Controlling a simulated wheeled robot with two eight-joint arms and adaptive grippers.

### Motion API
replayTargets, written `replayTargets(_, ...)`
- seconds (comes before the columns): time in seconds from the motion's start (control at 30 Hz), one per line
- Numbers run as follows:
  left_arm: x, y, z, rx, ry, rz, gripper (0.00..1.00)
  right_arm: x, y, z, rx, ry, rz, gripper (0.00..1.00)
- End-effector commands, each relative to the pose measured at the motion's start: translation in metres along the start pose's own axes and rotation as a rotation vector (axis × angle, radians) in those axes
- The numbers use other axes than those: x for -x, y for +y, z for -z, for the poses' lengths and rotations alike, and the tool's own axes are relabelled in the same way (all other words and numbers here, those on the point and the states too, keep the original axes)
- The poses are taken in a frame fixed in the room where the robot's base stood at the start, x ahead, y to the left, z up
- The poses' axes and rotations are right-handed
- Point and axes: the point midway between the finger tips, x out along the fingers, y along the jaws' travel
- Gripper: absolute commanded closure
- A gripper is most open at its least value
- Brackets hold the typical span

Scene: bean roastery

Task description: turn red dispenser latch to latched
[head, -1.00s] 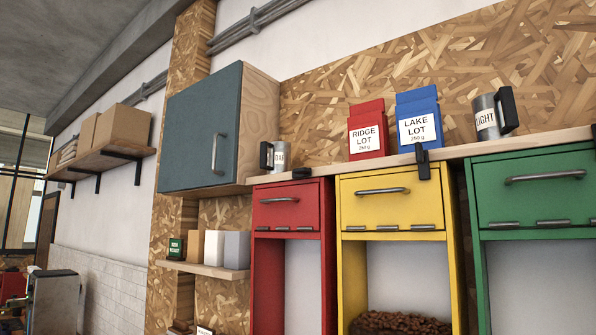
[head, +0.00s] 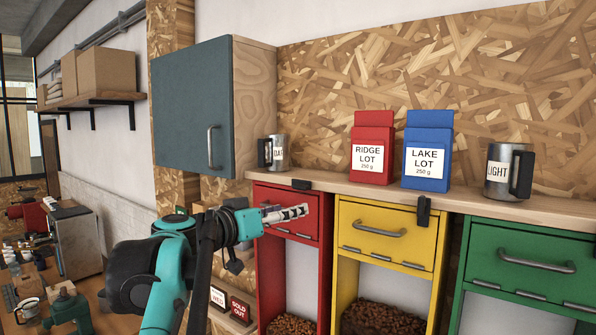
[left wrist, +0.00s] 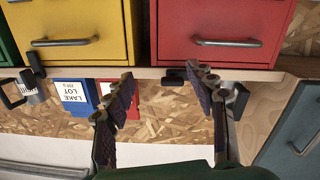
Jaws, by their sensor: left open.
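The red dispenser (head: 318,230) stands left of the yellow one. Its black latch (head: 302,184) lies sideways along the shelf edge above the red drawer front. In the left wrist view, which is upside down, the latch (left wrist: 174,76) shows partly, beside one fingertip that hides the rest. My left gripper (head: 300,211) is in front of the red drawer, just below the latch in the head view. In the wrist view its fingers (left wrist: 160,76) are spread and empty, and I cannot tell whether they touch anything. My right gripper is not in view.
The yellow dispenser (head: 385,222) has an upright black latch (head: 424,211). The green dispenser (head: 530,245) is further right. On the shelf stand a small mug (head: 278,153), red bag (head: 372,150), blue bag (head: 428,152) and large mug (head: 505,172). A blue-grey cabinet (head: 190,110) hangs left.

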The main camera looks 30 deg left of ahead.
Motion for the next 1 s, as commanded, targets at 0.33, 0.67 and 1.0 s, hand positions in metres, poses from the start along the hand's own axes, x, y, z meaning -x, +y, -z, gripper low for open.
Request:
replayTargets(0.33, -0.018, -0.012, 0.041, -0.015, 0.059, 0.021, 0.44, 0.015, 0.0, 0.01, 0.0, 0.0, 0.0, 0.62)
replayTargets(0.67, -0.065, -0.013, 0.043, -0.014, 0.058, 0.022, 0.44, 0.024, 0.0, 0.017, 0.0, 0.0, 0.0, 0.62)
replayTargets(1.0, -0.071, -0.013, 0.042, -0.014, 0.058, 0.023, 0.44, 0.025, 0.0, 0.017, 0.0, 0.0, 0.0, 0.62)
